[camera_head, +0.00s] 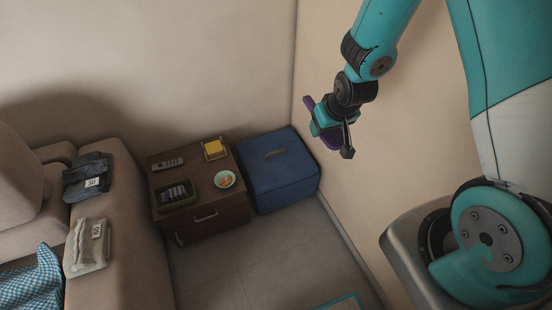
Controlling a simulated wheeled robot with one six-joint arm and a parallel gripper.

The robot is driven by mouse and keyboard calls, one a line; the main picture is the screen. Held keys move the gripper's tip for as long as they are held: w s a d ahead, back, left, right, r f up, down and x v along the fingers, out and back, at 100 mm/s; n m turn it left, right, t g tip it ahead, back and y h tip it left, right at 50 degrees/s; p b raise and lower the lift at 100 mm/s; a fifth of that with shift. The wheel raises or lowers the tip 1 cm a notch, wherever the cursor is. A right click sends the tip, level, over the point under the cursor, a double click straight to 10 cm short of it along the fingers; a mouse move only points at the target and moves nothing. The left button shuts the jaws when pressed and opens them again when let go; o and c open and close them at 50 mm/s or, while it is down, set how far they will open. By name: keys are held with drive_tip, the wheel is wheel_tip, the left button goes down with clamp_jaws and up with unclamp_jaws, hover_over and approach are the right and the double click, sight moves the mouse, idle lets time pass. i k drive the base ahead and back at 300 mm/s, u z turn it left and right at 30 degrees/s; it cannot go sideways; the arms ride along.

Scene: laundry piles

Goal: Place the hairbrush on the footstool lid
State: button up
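The footstool is a blue box (259,192) in the corner, beside the brown cabinet. Its lid (292,161) is closed, with a dark handle slot near the middle and nothing lying on it. My gripper (332,135) is in the air at the upper right, in front of the wall and to the right of the footstool in the picture. It is shut on a long purple thing, which seems to be the hairbrush (309,103). The gripper hides the middle of the brush, and I cannot make out bristles.
The brown cabinet (208,232) holds a remote (168,164), a dark tray (161,207), a yellow block in a holder (214,148) and a bowl of orange food (225,180). A sofa (133,235) with folded clothes stands left.

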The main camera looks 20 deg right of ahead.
sight(284, 170)
drive_tip(key=i, duration=1.55)
drive_tip(key=u, duration=0.05)
